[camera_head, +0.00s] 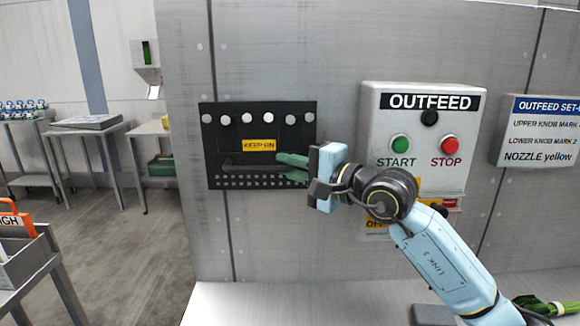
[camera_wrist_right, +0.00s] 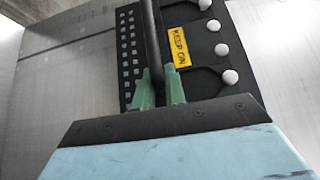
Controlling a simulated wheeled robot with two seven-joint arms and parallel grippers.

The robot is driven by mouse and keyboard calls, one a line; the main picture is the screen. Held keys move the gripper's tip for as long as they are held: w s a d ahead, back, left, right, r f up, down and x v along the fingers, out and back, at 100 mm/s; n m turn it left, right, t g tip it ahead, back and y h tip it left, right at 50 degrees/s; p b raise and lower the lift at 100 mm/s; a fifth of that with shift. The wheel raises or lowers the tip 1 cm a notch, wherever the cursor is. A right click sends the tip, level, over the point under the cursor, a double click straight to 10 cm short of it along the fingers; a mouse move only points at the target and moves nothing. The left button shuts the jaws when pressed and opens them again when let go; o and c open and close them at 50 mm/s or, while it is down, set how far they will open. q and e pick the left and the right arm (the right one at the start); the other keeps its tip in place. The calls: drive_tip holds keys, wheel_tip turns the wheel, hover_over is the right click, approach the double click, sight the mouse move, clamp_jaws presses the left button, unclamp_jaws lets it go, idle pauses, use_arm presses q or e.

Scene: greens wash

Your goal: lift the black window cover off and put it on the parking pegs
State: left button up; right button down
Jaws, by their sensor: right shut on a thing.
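The black window cover (camera_head: 230,171) is flat against the grey metal wall panel, with a yellow KEEP ON label (camera_head: 259,145) on it. A row of several pale round peg heads (camera_head: 247,118) runs along its upper part, and rows of small square holes run along its bottom. My right gripper (camera_head: 293,169) is in front of the cover's right half. In the right wrist view its green fingers (camera_wrist_right: 160,88) are shut on the dark bar handle (camera_wrist_right: 153,45) of the cover. I cannot tell whether the cover has any gap to the wall. My left gripper is not in view.
The OUTFEED box (camera_head: 424,180) with START and STOP buttons is right of the cover, partly behind my right arm. A settings sign (camera_head: 540,131) hangs further right. A pale ledge (camera_head: 300,303) runs below, with leafy greens (camera_head: 545,307) at right. Tables stand at left.

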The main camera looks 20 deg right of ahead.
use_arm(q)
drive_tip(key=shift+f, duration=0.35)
use_arm(e)
drive_tip(key=shift+f, duration=0.25)
drive_tip(key=c, duration=1.4)
unclamp_jaws()
drive_tip(key=shift+o, duration=0.2)
